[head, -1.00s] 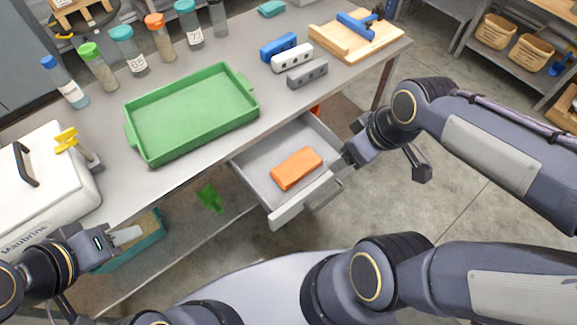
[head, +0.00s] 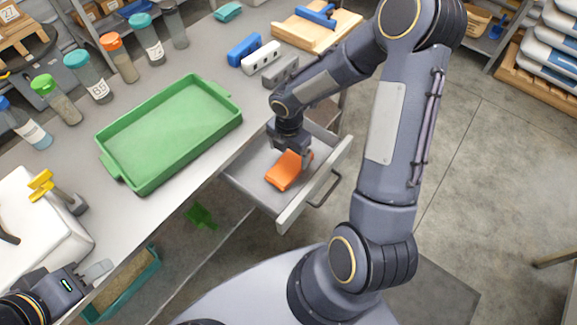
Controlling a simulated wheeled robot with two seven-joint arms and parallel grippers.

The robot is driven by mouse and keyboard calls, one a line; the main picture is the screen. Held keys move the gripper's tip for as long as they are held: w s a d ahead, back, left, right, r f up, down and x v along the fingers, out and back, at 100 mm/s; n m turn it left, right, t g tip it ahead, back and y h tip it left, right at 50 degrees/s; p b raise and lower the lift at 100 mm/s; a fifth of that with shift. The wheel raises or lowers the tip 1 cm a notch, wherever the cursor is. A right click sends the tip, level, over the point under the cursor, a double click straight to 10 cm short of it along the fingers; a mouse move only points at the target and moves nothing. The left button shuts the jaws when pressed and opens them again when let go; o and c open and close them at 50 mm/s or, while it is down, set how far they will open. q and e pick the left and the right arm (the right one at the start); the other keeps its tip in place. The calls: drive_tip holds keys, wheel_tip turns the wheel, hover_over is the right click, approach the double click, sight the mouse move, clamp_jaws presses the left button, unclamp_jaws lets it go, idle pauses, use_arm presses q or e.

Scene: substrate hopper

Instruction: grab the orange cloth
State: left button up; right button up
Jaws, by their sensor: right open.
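The orange cloth (head: 284,173) lies folded in the open grey drawer (head: 245,177) under the worktable. My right gripper (head: 293,154) points down into the drawer at the cloth's far end. Its jaws are open and hide part of that end; I cannot tell whether they touch the cloth. My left gripper (head: 97,272) is at the lower left, beside the table's front edge and away from the cloth. I cannot tell whether its jaws are apart.
A green tray (head: 112,163) stands on the worktable (head: 90,205) left of the drawer. Blue, white and grey blocks (head: 262,56) lie behind it. The drawer front (head: 313,187) and its handle (head: 325,190) stick out toward me. A teal bin (head: 125,290) is below the table.

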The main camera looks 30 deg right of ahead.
sight(289, 163)
drive_tip(key=f, duration=0.4)
drive_tip(key=shift+s+f, duration=0.2)
drive_tip(key=shift+c, duration=0.3)
drive_tip(key=c, duration=1)
